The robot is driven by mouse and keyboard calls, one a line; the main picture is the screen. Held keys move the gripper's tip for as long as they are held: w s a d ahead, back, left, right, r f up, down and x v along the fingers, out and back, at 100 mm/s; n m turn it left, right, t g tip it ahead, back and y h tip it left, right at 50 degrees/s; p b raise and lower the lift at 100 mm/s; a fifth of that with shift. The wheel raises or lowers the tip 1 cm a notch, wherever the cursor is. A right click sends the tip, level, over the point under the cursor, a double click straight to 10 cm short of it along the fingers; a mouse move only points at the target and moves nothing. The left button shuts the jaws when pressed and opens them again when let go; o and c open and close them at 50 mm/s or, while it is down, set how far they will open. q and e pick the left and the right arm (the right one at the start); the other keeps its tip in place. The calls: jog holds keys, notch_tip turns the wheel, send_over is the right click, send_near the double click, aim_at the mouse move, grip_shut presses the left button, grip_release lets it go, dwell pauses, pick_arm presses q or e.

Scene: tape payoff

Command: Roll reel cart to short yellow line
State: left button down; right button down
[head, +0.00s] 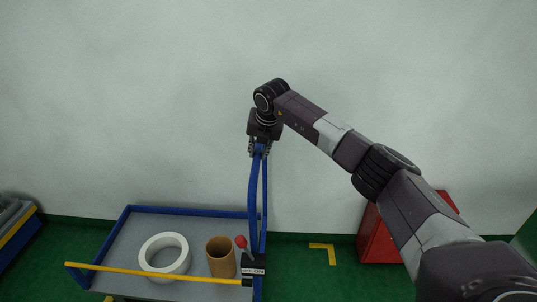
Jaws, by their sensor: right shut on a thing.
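The reel cart (190,222) has a grey deck with a blue rim and stands at the lower left, cut off by the bottom edge. A tall blue handle (253,200) rises from its right side. My right gripper (260,150) is shut on the top of this handle. A white tape roll (148,246) and a brown cardboard tube (221,260) sit on the deck. A short yellow floor marking (323,247), bent like a corner, lies on the green floor right of the cart, apart from it. My left gripper is out of view.
A yellow bar (150,273) crosses the cart's near side, beside a red knob (241,241) and a black label block (252,271). A red cabinet (378,240) stands right of the floor marking, partly behind my right arm. A blue-and-yellow object (18,240) is far left. The wall is behind.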

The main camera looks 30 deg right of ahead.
jog(key=shift+w+a+r, duration=0.1)
jog(key=shift+w+a, duration=0.4)
jog(key=shift+a, duration=0.15)
jog(key=c, duration=1.8)
grip_release()
jog(key=shift+s+d, duration=0.15)
jog(key=shift+o, duration=0.2)
jog(key=v, duration=1.2)
